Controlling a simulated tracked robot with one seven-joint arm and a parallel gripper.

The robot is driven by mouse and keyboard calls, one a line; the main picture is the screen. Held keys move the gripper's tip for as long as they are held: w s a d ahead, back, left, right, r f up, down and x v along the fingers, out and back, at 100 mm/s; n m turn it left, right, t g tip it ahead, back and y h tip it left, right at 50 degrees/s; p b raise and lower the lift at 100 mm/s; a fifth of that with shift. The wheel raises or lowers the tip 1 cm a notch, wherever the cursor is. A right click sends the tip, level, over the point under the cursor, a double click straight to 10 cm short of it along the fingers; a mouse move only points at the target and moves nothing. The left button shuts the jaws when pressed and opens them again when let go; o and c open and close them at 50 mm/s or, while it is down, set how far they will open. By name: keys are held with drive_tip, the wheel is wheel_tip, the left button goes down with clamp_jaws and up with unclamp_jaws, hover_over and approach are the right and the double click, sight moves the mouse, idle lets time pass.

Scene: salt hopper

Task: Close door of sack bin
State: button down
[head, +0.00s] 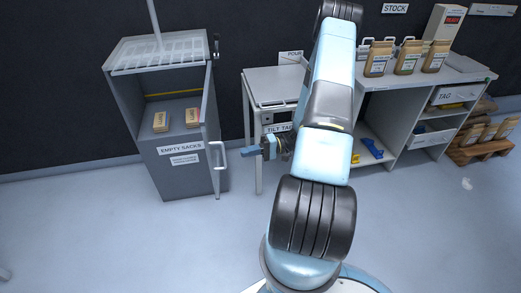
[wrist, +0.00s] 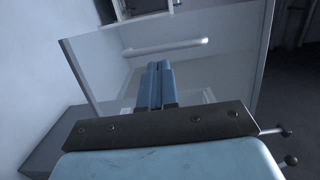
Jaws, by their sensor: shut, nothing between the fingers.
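The sack bin (head: 160,177) is a grey cabinet labelled "EMPTY SACKS" at left in the head view. Its upper compartment is open at the front, with sacks (head: 161,122) inside. The door (head: 210,125) stands open at the bin's right edge, seen nearly edge-on, with a white bar handle (head: 219,158) on its right-hand face. My gripper (head: 250,153) is just right of the handle, shut and empty, pointing left toward the door. In the wrist view the shut blue fingers (wrist: 158,75) point at the pale door panel (wrist: 105,65), close to the handle (wrist: 165,47). Contact cannot be told.
A small table (head: 275,86) labelled "TILT TABLE" stands right of the bin, behind my gripper. Further right is a bench (head: 462,67) with several filled sacks, and a wooden pallet (head: 480,148) with more sacks. The floor in front of the bin is clear.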

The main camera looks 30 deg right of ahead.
drive_tip(key=shift+x, duration=2.7)
